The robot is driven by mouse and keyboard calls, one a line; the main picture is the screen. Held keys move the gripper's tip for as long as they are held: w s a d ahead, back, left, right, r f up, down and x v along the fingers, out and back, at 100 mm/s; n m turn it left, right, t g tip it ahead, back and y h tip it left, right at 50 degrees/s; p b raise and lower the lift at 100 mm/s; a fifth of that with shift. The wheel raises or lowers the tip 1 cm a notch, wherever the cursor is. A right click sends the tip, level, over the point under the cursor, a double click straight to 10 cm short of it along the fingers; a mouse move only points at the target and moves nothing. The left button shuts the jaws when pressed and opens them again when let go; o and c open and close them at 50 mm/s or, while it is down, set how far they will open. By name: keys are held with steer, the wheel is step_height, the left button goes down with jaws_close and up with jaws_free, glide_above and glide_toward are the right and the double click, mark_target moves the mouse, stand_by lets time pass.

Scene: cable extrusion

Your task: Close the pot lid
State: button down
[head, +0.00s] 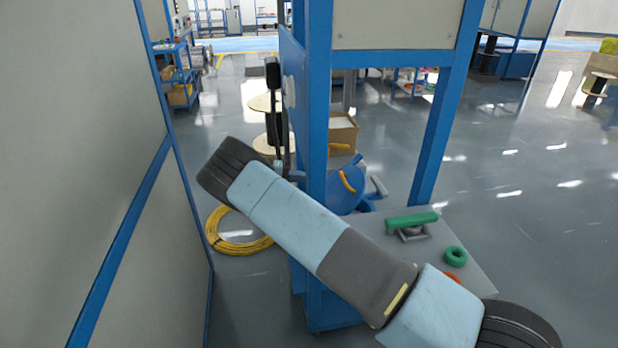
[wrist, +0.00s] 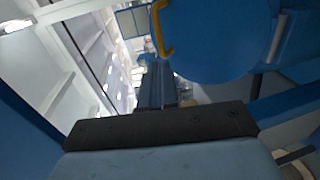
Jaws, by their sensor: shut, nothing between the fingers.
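The pot lid (head: 343,196) looks like a blue disc with an orange-yellow handle (head: 347,181). In the head view it is behind the blue frame post and partly hidden by the post and my arm. It seems tilted up rather than flat. In the wrist view a large blue round face (wrist: 220,45), apparently the lid, fills the upper right, with a yellow handle (wrist: 163,28) at its left edge. My gripper (wrist: 156,70) is shut and empty, below and left of the blue face, apart from the handle in the picture. The pot's opening is hidden.
A blue frame post (head: 318,110) stands close beside my arm. A grey bench top (head: 465,240) holds a green-handled item (head: 412,222) and a green ring (head: 455,256). A grey cabinet wall (head: 90,150) is at left. A yellow cable coil (head: 238,247) lies on the floor.

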steer(key=x, duration=1.2)
steer(key=shift+d, duration=0.2)
